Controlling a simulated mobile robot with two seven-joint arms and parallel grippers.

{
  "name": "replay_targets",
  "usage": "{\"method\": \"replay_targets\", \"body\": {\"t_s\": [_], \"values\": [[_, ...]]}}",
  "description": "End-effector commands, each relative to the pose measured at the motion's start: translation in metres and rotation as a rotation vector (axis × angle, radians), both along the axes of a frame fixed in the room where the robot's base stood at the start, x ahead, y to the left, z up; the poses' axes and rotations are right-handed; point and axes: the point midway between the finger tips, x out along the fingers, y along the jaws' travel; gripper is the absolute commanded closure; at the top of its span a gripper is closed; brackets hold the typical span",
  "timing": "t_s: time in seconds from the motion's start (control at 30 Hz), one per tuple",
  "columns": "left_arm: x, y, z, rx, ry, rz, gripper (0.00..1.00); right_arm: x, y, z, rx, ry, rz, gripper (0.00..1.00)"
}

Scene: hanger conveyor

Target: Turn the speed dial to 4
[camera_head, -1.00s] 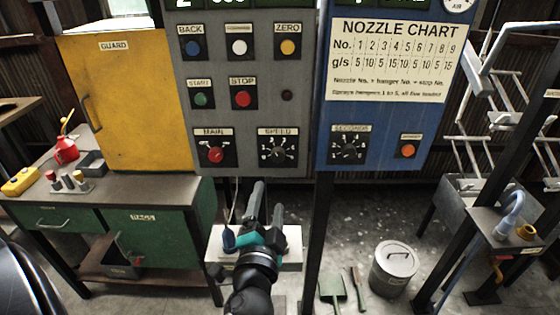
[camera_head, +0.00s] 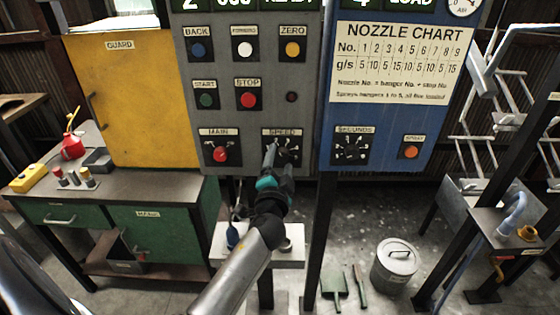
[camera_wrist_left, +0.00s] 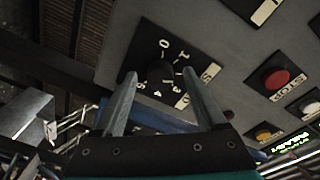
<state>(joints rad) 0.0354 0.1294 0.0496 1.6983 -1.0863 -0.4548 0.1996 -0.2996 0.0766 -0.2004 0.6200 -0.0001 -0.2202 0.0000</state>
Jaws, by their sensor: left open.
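The speed dial (camera_head: 285,147) is a dark knob on a black plate, low on the grey panel under the SPEED label. In the left wrist view the dial (camera_wrist_left: 161,72) appears upside down with white numerals around it. My left gripper (camera_head: 280,152) is up at the dial with its fingers open. In the left wrist view the left gripper (camera_wrist_left: 159,80) has one finger on each side of the knob, with a gap showing. The dial's pointer setting is too dark to read, and the fingers partly cover the plate. My right gripper is not in view.
The red MAIN switch (camera_head: 220,153) is left of the dial. The red STOP button (camera_head: 248,100) is above. The blue panel (camera_head: 375,115) with the seconds dial (camera_head: 352,149) is to the right. A white shelf (camera_head: 292,258) is below my left arm.

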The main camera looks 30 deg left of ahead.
Motion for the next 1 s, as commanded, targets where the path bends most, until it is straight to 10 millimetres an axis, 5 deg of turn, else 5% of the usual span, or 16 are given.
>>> {"method": "replay_targets", "body": {"t_s": [0.33,1.0], "values": [[0.0026,0.0011,0.0002,0.000,-0.001,-0.001,0.28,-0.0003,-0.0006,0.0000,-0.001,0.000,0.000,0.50],[0.0023,0.0009,0.0000,0.000,0.000,0.000,1.00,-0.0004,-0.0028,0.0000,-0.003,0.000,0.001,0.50]]}}
